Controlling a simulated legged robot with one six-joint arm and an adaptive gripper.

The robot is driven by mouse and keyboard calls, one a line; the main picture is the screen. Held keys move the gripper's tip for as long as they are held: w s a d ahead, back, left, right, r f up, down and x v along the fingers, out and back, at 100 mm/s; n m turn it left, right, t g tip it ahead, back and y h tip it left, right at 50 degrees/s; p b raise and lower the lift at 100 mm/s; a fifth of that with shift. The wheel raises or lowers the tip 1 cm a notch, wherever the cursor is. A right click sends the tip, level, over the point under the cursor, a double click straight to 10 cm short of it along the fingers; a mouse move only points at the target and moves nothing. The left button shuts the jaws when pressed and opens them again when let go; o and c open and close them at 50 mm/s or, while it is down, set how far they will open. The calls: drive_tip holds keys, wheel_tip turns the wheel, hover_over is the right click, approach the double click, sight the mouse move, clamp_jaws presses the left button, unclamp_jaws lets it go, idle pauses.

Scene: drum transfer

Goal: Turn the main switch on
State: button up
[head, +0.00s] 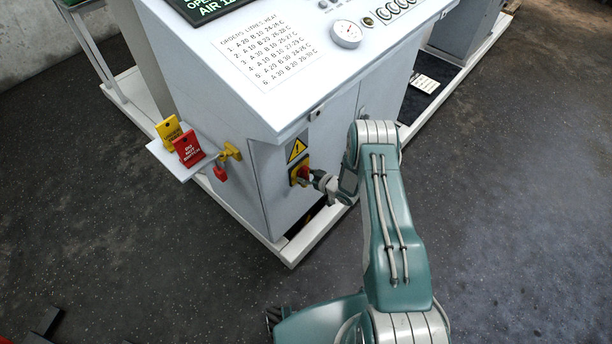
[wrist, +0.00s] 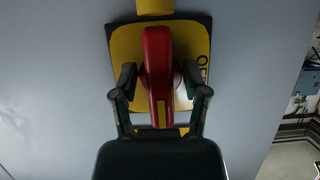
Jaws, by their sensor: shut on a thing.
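The main switch is a red handle (wrist: 157,70) on a yellow plate (wrist: 192,50), fixed to the grey cabinet door; part of a black label shows at the plate's right side. In the wrist view the handle stands upright in the picture. My gripper (wrist: 160,82) has one finger on each side of the handle and is shut on it. In the head view the red and yellow switch (head: 299,172) is on the cabinet front below a yellow warning triangle, and my gripper (head: 314,177) reaches it from the right, hiding part of it.
The cabinet (head: 240,100) has a sloped top with an order list and a round gauge (head: 346,34). A small shelf at its left holds a yellow tag (head: 168,129) and a red tag (head: 188,148).

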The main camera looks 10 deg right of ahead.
drive_tip(key=shift+s+f, duration=0.1)
drive_tip(key=shift+f, duration=0.05)
drive_tip(key=o, duration=0.8)
drive_tip(key=shift+c, duration=0.2)
drive_tip(key=v, duration=1.2)
drive_tip(key=shift+d, duration=0.1)
